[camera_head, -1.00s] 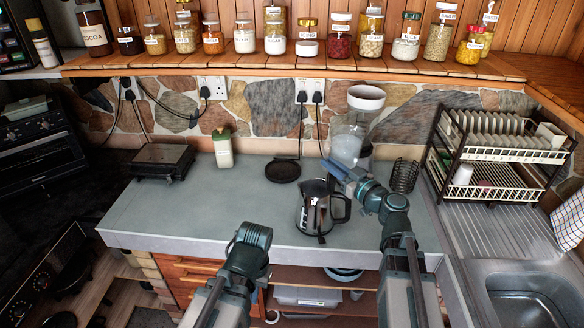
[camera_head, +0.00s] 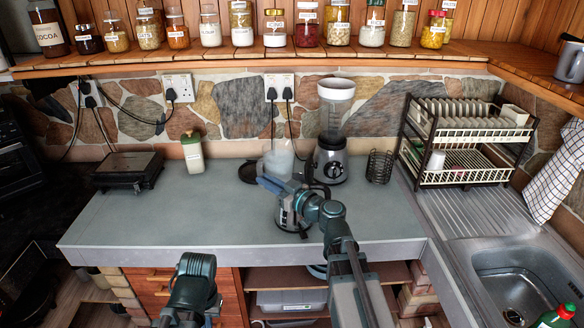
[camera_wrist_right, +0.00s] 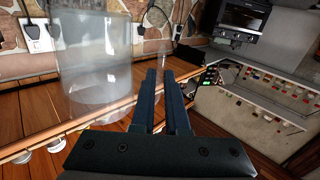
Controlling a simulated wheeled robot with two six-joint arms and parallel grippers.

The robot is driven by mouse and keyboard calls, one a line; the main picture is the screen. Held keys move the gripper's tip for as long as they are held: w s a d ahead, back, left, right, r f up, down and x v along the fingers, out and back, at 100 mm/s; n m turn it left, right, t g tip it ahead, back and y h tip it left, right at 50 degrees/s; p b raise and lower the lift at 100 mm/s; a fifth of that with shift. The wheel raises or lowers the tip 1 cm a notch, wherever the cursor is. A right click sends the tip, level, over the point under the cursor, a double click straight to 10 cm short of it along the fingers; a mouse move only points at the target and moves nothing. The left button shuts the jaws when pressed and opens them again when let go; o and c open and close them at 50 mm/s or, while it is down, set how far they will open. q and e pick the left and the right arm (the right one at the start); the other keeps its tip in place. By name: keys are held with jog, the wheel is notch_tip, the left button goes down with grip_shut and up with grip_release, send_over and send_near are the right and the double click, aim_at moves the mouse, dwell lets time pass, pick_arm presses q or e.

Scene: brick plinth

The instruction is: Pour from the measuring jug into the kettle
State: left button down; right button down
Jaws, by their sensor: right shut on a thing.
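The measuring jug (camera_head: 278,160), clear and cloudy white, is held above the worktop in the head view. It also fills the left of the right wrist view (camera_wrist_right: 95,65), beside the fingers. My right gripper (camera_head: 268,184) is shut on it; the grip point on the jug is hard to make out. The kettle (camera_head: 287,216), dark with a shiny body, stands on the worktop below and in front of the jug, partly covered by my right gripper and wrist. I cannot tell how far the jug is tilted. My left arm is low at the front; its fingers are not visible.
A blender (camera_head: 331,163) stands close to the right of the jug, with a wire holder (camera_head: 380,166) beyond. A black round base (camera_head: 249,172), a green-lidded jar (camera_head: 193,153) and a black grill (camera_head: 128,169) stand left. The worktop's (camera_head: 160,220) front left is clear.

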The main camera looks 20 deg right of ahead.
jog(key=s+a+f+b, duration=0.1)
jog(key=a+f+b, duration=0.4)
jog(key=a+f, duration=0.1)
jog(key=shift+s+a+f+h, duration=0.15)
jog(key=shift+s+f+h, duration=0.05)
jog(key=shift+s+h, duration=0.1)
jog(key=shift+r, duration=0.15)
